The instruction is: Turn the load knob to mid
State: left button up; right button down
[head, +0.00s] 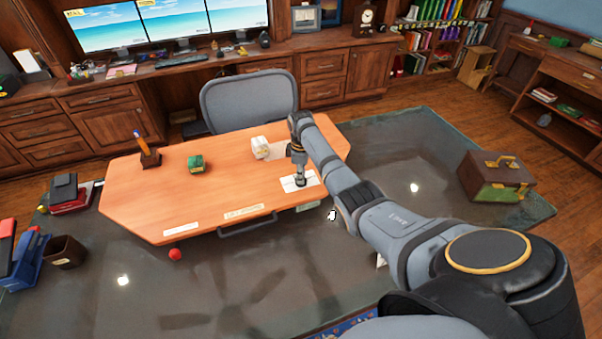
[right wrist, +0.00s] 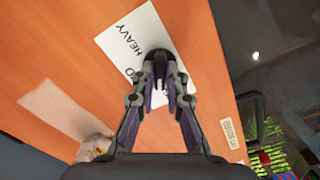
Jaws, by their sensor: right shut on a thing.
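The black load knob (right wrist: 156,56) stands on a white card (right wrist: 128,45) on the orange-brown wooden desk. In the right wrist view the card reads "HEAVY", and other lettering is partly hidden by my fingers. My right gripper (right wrist: 160,84) points down at the knob with its fingers shut on it. In the head view my right gripper (head: 299,180) is over the card (head: 313,179) near the desk's front right side. The knob's pointer direction cannot be made out. My left gripper is not in view.
A red ball (head: 175,254) is near the front edge. A brown case (head: 497,172) stands at right.

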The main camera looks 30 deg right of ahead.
jog(key=m+p, duration=0.1)
jog(key=m, duration=0.1)
jog(key=shift+r+m+p, duration=0.2)
jog(key=shift+m+p, duration=0.2)
jog(key=m+p, duration=0.1)
jog(key=m, duration=0.1)
jog(key=shift+m, duration=0.4)
jog(key=m+p, duration=0.1)
jog(key=m, duration=0.2)
jog(key=shift+f, duration=0.1)
jog(key=shift+m+p, duration=0.55)
jog(key=shift+m, duration=0.85)
jog(key=shift+f+m, duration=0.1)
jog(key=shift+m, duration=0.2)
jog(key=c, duration=1.4)
grip_release()
